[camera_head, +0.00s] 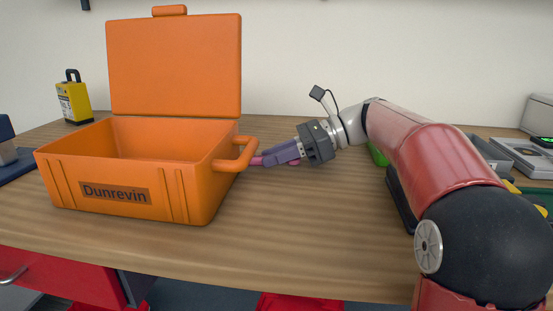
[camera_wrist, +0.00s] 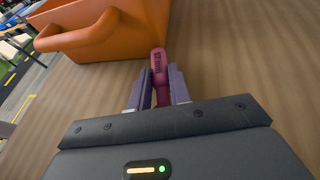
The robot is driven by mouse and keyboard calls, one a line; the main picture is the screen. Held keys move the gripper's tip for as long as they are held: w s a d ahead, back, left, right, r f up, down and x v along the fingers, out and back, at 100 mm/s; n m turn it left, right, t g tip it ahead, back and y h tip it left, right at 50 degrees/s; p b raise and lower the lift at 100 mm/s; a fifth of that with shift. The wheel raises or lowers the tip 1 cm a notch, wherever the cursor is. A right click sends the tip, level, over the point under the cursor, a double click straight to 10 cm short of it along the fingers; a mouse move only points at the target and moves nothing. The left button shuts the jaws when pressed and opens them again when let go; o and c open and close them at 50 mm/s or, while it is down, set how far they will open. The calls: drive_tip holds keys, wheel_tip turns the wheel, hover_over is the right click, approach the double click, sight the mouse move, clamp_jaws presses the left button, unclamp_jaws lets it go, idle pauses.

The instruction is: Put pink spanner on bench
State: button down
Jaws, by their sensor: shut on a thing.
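The pink spanner (camera_wrist: 159,66) is between the two fingers of my gripper (camera_wrist: 158,88) in the wrist view, with its free end pointing towards the orange case. In the head view my gripper (camera_head: 277,154) is shut on the spanner, and small pink parts (camera_head: 257,161) show at the fingertips beside the case's handle. The bench (camera_head: 285,215) has a brown wood-grain top and lies beneath the gripper. The spanner is low over or at the bench top; I cannot tell whether it touches.
An open orange case (camera_head: 130,185) labelled "Dunrevin" stands left of my gripper, its handle (camera_head: 236,157) very close. A yellow padlock-shaped block (camera_head: 73,101) stands behind at left. Grey equipment (camera_head: 525,155) stands at the right. The bench front middle is clear.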

drive_tip(key=shift+f, duration=0.3)
drive_tip(key=shift+f, duration=0.7)
drive_tip(key=c, duration=1.3)
unclamp_jaws()
drive_tip(key=shift+f, duration=0.15)
drive_tip(key=shift+r, duration=0.35)
drive_tip(key=v, duration=0.4)
drive_tip(key=r+p+v, duration=0.1)
drive_tip(key=v, duration=0.3)
drive_tip(key=shift+a, duration=0.2)
drive_tip(key=shift+s, duration=0.1)
